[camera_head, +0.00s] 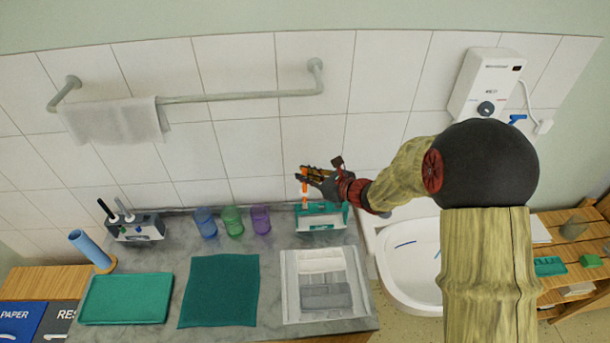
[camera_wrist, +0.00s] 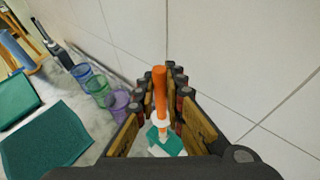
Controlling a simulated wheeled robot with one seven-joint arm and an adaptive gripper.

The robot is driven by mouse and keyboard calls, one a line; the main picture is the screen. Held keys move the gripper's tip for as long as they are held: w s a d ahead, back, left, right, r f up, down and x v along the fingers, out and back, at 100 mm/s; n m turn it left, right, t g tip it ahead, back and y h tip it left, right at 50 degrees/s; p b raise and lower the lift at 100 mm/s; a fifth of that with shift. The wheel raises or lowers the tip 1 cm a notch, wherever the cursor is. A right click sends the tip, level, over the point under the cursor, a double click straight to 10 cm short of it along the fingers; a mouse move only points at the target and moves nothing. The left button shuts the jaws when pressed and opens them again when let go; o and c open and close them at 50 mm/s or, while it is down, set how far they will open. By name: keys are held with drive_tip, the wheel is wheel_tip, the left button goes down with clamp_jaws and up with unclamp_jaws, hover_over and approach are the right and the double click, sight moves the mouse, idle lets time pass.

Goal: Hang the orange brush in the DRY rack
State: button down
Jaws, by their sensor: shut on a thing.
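The orange brush (camera_head: 304,187) stands upright between the fingers of my gripper (camera_head: 311,174), which is shut on it. In the wrist view its orange handle (camera_wrist: 159,88) rises between the two fingers (camera_wrist: 162,98), with a white collar lower down. A teal rack (camera_head: 322,219) stands on the counter against the tiles, directly below my gripper. It also shows under the brush in the wrist view (camera_wrist: 171,146). I cannot tell whether the brush touches it. A grey rack (camera_head: 137,231) with dark-handled tools stands at the left. I cannot read a DRY label on either rack.
Blue (camera_head: 205,223), green (camera_head: 232,221) and purple (camera_head: 260,219) cups stand left of the teal rack. A teal tray (camera_head: 126,298), a dark green mat (camera_head: 219,290) and a light tray (camera_head: 290,287) lie in front. A sink (camera_head: 408,257) is at the right.

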sight(306, 193)
drive_tip(key=shift+f+b, duration=1.8)
drive_tip(key=shift+f, duration=0.45)
drive_tip(key=shift+f+b, duration=1.85)
drive_tip(key=shift+b, duration=0.1)
drive_tip(key=c, duration=1.8)
unclamp_jaws()
drive_tip(key=shift+o, duration=0.8)
drive_tip(key=o, duration=0.4)
drive_tip(key=shift+r, duration=0.1)
